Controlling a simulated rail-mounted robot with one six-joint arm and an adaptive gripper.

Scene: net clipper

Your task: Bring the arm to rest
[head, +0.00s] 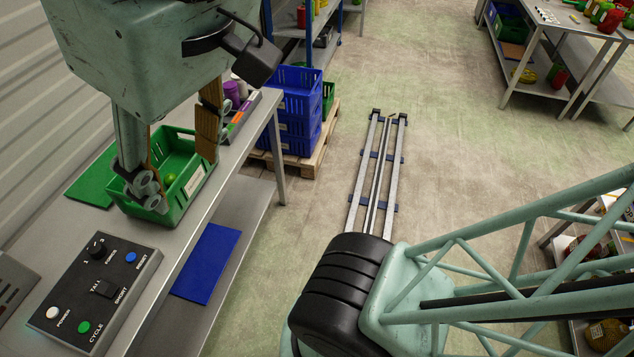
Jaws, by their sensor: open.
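My gripper (178,168) is at the upper left of the head view, pointing down over a green crate (190,190) on the metal workbench (166,262). Its two fingers are spread apart with brown pads facing inward, and nothing shows between them. The fingers overlap the crate in the picture; I cannot tell their exact height above it. A yellow-green round thing (169,178) lies inside the crate. The gripper hides part of the crate's inside.
A control box (95,290) with buttons and a switch sits on the bench nearer me. A blue mat (207,262) and a green mat (93,185) lie close by. Blue crates (292,125) stand on a pallet (318,155). Floor rails (378,170) run ahead with clear floor rightward.

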